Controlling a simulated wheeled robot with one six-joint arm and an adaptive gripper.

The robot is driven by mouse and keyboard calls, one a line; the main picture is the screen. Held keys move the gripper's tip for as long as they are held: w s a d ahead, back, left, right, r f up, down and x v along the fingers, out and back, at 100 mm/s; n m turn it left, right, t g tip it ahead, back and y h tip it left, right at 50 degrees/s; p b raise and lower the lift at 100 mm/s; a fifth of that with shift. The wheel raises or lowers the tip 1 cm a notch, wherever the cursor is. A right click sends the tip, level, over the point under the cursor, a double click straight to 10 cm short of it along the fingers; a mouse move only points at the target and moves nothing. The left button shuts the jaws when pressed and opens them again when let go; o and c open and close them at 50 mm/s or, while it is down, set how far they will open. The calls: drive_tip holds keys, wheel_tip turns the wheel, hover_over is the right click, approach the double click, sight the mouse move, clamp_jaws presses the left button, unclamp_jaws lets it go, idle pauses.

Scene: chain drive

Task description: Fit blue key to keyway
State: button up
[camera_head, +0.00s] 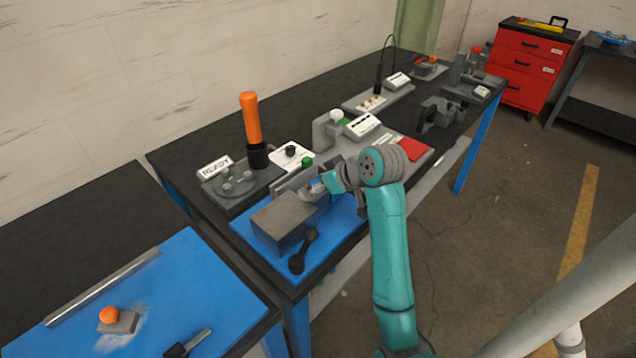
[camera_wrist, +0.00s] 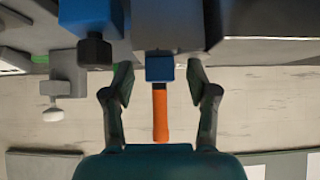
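In the wrist view a small blue block (camera_wrist: 159,68), which looks like the blue key, shows between the fingertips of my gripper (camera_wrist: 160,80). The two fingers are spread, with a visible gap on each side of the blue block. A grey part (camera_wrist: 168,25) lies just beyond it, at the top of the picture. I cannot tell whether the blue block touches or sits in that part. No keyway can be made out. In the head view my gripper (camera_head: 318,188) is low over the blue mat (camera_head: 345,213), beside a grey block (camera_head: 284,221).
An orange-handled lever (camera_head: 250,118) stands behind my gripper, near a READY sign (camera_head: 214,166). A red pad (camera_head: 408,149) and a white-knobbed fixture (camera_head: 334,128) stand to the right. The blue mat's front is partly clear.

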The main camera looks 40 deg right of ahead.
drive_tip(key=v, duration=0.7)
drive_tip(key=shift+s+r, duration=0.15)
drive_tip(key=shift+s, duration=0.05)
idle(0.6)
